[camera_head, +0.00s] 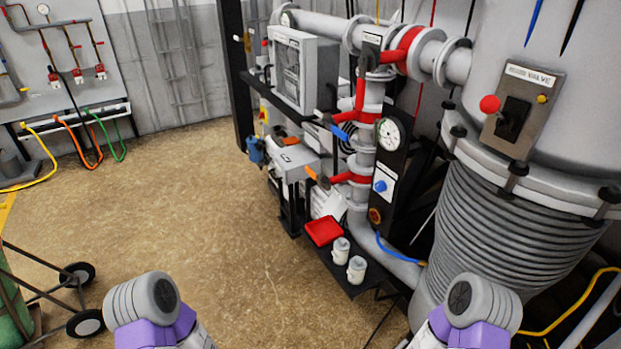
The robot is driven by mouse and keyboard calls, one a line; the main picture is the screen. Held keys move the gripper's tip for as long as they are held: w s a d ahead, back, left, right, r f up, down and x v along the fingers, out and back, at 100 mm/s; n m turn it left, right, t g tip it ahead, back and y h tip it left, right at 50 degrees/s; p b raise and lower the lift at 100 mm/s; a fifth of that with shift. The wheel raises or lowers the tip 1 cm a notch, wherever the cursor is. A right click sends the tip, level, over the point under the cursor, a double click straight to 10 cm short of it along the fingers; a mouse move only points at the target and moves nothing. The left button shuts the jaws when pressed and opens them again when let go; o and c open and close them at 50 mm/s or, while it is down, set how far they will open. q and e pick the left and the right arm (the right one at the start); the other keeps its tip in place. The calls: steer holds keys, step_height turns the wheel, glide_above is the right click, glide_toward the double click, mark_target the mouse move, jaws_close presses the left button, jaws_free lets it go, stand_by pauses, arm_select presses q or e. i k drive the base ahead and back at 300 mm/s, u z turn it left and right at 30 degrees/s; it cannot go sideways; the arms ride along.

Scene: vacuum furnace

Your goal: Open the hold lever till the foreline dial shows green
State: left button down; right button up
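A round white dial (389,134) is mounted on a black upright panel beside the vertical pipe. Its needle and any coloured zone are too small to read. Several handles sit along this pipe: a blue-tipped lever (340,132), an orange-tipped lever (310,172) and a red-tipped one (342,117). I cannot tell which is the hold lever, as no label on them is legible. A plate (523,110) on the large vessel, its label ending in "VALVE", carries a black switch, a red knob and a yellow button. Neither gripper shows; only my grey and purple arm links appear at the bottom.
A low black shelf holds a red tray (323,231) and two small white containers (349,261). A ribbed column (500,235) stands at the right. A cart with black wheels (85,322) is at the lower left. The brown floor between is open.

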mark_target(309, 171)
steer(key=u, duration=0.7)
steer(key=i, duration=1.35)
steer(key=z, duration=0.45)
